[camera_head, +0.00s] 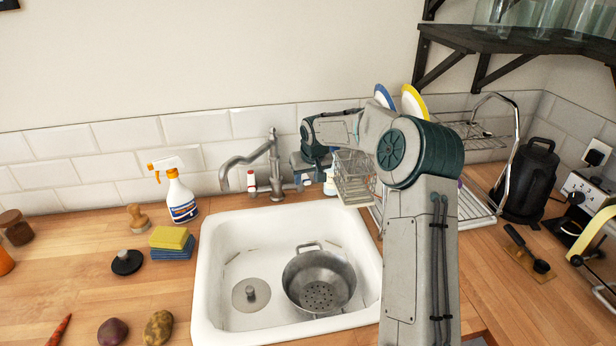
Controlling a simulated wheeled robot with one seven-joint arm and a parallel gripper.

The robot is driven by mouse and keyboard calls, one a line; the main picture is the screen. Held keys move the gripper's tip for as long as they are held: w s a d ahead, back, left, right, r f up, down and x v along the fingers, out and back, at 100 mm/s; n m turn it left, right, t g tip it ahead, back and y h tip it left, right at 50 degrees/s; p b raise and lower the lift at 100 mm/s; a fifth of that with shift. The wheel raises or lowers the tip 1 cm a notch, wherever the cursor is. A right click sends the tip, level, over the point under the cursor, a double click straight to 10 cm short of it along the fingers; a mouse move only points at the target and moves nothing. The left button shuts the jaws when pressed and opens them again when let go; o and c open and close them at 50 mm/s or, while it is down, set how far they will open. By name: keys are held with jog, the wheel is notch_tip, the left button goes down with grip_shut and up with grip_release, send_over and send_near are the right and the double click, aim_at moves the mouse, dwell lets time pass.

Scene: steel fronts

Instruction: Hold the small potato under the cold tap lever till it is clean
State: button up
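A brown, blotchy potato (158,328) lies on the wooden counter left of the sink, at the front. A steel tap (262,162) stands behind the sink, its spout reaching left; no water shows coming from it. A red-marked lever (251,182) is on its left side. The tap's right side, where some blue shows, is partly covered by my gripper (304,172). My gripper is behind the sink's back rim, close against that right side; I cannot tell whether it touches. Its fingers are too small and covered to read, and no potato shows in it.
The white sink (212,270) holds a steel colander (320,280) and a plug (251,294). A dark reddish vegetable (112,332), sponges (172,242) and a spray bottle (181,198) stand left. A wire basket (353,178) and dish rack (475,207) are right.

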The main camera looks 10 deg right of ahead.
jog(key=shift+r, duration=0.1)
jog(key=b+v, duration=0.2)
jog(key=v, duration=1.1)
jog(key=shift+r, duration=0.35)
jog(key=shift+f, duration=0.1)
jog(key=c, duration=0.7)
jog(key=shift+a+f, duration=0.25)
jog(key=shift+a, duration=0.05)
grip_shut()
jog(key=w+a+f+m+h+p, duration=0.1)
jog(key=w+a+f+h+p, duration=0.2)
jog(key=a+f+h, duration=0.4)
jog(key=w+d+f+y+p, duration=0.1)
jog(key=w+d+f+p, duration=0.1)
jog(key=f, duration=0.4)
jog(key=shift+w+d+t+p, duration=0.35)
jog(key=shift+w+d+t, duration=0.1)
jog(key=shift+w, duration=0.5)
